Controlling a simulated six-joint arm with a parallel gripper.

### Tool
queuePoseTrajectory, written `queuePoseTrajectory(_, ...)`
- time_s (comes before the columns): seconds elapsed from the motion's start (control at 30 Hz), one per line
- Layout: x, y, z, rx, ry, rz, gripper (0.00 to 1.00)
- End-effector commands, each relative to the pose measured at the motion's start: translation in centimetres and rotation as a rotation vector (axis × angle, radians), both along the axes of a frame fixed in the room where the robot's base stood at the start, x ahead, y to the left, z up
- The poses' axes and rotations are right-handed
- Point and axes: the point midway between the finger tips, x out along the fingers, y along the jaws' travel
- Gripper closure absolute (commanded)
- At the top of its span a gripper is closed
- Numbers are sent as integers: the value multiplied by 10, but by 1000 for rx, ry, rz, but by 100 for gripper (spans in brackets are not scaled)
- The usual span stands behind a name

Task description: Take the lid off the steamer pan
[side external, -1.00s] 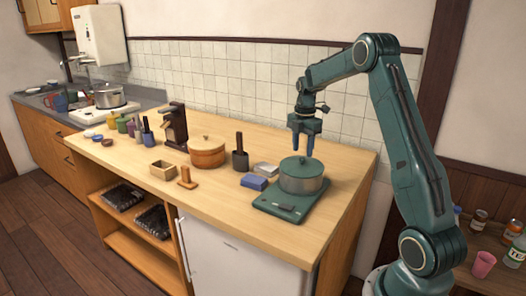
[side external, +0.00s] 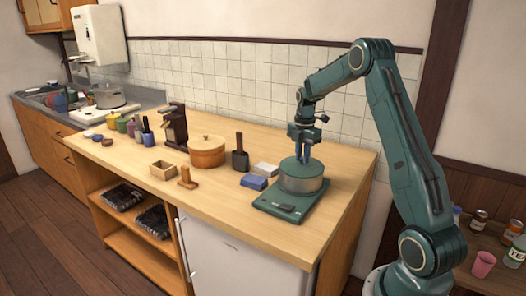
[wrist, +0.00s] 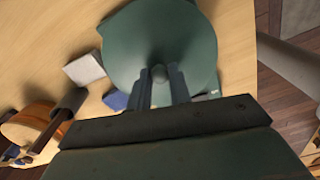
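A blue block (side external: 253,182) and a whitish block (side external: 265,169) lie left of the pan. A dark pot with a handle (side external: 240,160) and a wooden tub with a lid (side external: 207,152) stand farther left. The counter's front right corner (side external: 318,235) is clear.

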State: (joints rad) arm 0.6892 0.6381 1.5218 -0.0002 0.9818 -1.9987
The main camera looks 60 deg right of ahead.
Motion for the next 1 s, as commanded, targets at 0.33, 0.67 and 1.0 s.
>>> queuePoseTrajectory(0.33,0,0,0,0,-1,0,100)
queuePoseTrajectory(0.67,1,-1,14,-2,-3,0,100)
queuePoseTrajectory(1.0,1,-1,69,-3,-4,0,100)
